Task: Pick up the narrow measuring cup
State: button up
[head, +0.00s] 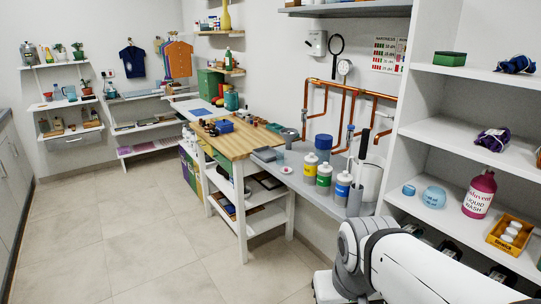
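I cannot make out the narrow measuring cup for sure at this distance. A small pale, see-through vessel (280,158) stands on the grey bench (320,190), beside a grey box and behind a small white and red disc; it may be a cup, but its shape is too small to tell. My white arm reaches in at the bottom right. My gripper is outside the picture, so its fingers and anything in them are hidden.
Bottles with yellow, green and blue labels (309,168) and a blue-lidded jar (323,147) crowd the grey bench. A wooden-topped table (240,140) adjoins it. White shelves with a pink bottle (480,194) stand at right. The tiled floor (120,220) at left is clear.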

aim_at(280, 158)
jog(key=u, duration=0.2)
jog(key=i, duration=2.15)
jog(key=u, duration=0.15)
